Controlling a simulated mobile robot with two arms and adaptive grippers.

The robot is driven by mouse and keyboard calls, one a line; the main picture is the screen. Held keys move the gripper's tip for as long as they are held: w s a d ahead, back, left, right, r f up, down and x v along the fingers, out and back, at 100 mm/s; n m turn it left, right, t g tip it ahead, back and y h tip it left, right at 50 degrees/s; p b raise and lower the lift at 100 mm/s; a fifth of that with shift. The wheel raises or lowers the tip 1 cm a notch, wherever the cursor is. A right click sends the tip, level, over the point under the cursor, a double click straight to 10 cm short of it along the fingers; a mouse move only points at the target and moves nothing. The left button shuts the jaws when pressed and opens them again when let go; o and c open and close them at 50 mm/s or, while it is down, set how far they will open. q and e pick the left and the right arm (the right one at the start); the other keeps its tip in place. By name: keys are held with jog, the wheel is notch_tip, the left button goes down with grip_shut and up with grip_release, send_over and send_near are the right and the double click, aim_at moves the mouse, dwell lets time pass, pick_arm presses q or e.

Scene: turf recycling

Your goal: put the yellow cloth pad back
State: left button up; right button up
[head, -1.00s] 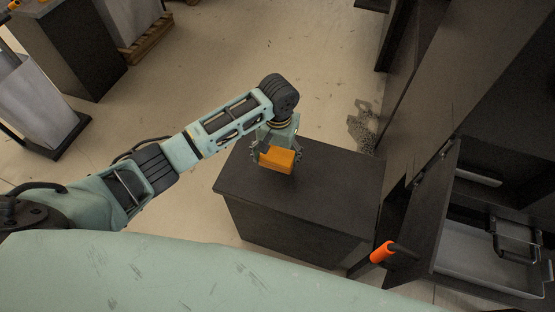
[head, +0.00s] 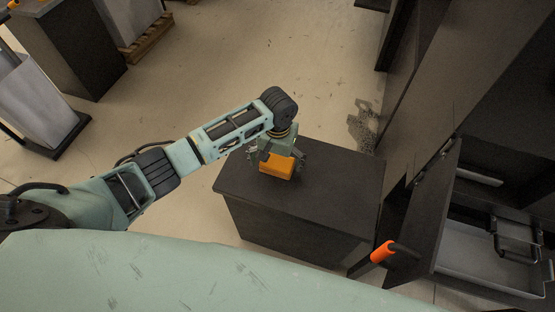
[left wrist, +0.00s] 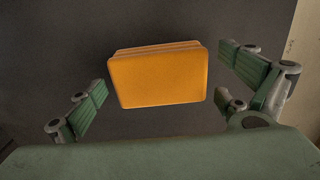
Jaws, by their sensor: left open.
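The yellow cloth pad (head: 276,166) is an orange-yellow block with rounded edges. It appears to rest on the dark top of a box-like cabinet (head: 335,187), near its back left part. My left gripper (head: 278,160) is open above the pad, its fingers to either side. In the left wrist view the pad (left wrist: 158,76) lies between the spread green fingers of the gripper (left wrist: 165,95), with a gap on both sides. My right gripper is not in view.
An open dark cabinet with a grey drawer or tray (head: 490,262) stands at the right. An orange-gripped handle (head: 381,252) sticks out beside its door. Floor (head: 210,80) behind the box is clear. Grey and dark bins stand at the upper left.

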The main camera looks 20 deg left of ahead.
aim_at(278, 161)
pick_arm(q)
notch_tip(278, 161, up, 12)
jog(key=p, duration=0.1)
dwell(0.5)
